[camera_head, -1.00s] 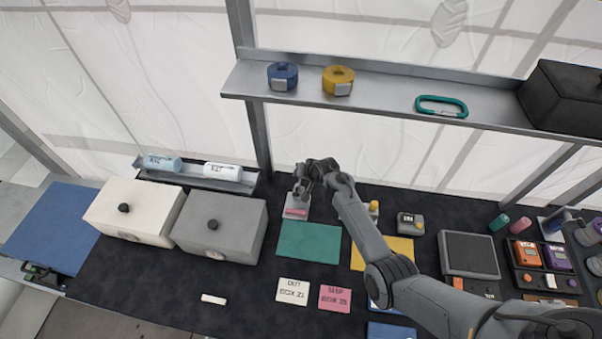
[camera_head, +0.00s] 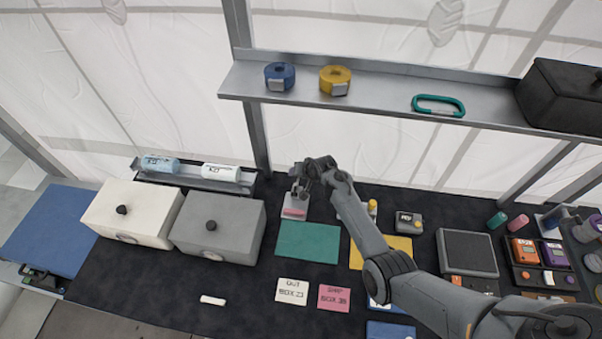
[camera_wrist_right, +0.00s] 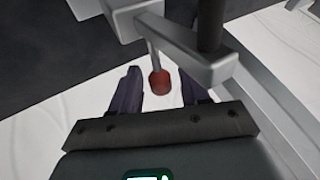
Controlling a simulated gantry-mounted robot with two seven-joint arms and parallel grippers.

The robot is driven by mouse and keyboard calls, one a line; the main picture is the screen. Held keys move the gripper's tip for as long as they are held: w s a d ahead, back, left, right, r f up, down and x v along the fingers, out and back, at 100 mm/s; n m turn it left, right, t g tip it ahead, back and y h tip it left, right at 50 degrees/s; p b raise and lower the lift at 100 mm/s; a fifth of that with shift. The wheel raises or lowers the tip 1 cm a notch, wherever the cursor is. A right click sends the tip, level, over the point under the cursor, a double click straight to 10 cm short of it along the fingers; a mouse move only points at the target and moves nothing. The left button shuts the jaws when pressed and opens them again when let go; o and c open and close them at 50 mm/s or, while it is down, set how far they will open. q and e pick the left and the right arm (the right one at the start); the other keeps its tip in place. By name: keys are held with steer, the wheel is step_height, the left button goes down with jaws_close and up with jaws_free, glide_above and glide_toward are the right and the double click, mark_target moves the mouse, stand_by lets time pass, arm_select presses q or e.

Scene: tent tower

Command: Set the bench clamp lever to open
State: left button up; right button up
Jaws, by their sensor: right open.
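The bench clamp shows in the right wrist view as a grey metal bar and block (camera_wrist_right: 185,50). Its thin lever ends in a red knob (camera_wrist_right: 160,83). My right gripper (camera_wrist_right: 160,75) is open, with one dark finger on each side of the red knob; I cannot tell whether either finger touches it. In the head view my right gripper (camera_head: 301,187) is above a light grey plate with a pink-red part (camera_head: 294,212), at the back of the bench. The arm hides most of the clamp there. My left gripper is not in view.
A grey box (camera_head: 240,232) and a white box (camera_head: 125,215) stand to the left. A teal mat (camera_head: 309,243) lies in front of the gripper. A metal shelf (camera_head: 385,100) runs above, behind the arm. A post (camera_head: 256,140) rises just left of the gripper.

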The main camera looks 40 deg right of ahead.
steer(key=p+v, duration=0.1)
steer(key=v, duration=0.9)
steer(key=shift+s+r, duration=0.25)
steer(key=s+a+f+n+g+h+p, duration=0.1)
steer(key=s+f+g+p, duration=0.2)
steer(key=s, duration=0.7)
steer(key=s+a+f+n+p, duration=0.1)
steer(key=s+f+p, duration=0.1)
steer(key=s+p, duration=0.5)
steer(key=s+a+r+n, duration=0.4)
steer(key=s+a+r, duration=0.2)
steer(key=s+r, duration=0.2)
steer(key=s+a+r+n+g+p, duration=0.1)
steer(key=s+a+r+n, duration=0.3)
steer(key=s+a+r, duration=0.3)
step_height(320, 180, up, 4)
steer(key=shift+s+a+r+y, duration=0.2)
steer(key=shift+s+y, duration=0.2)
steer(key=shift+s, duration=0.35)
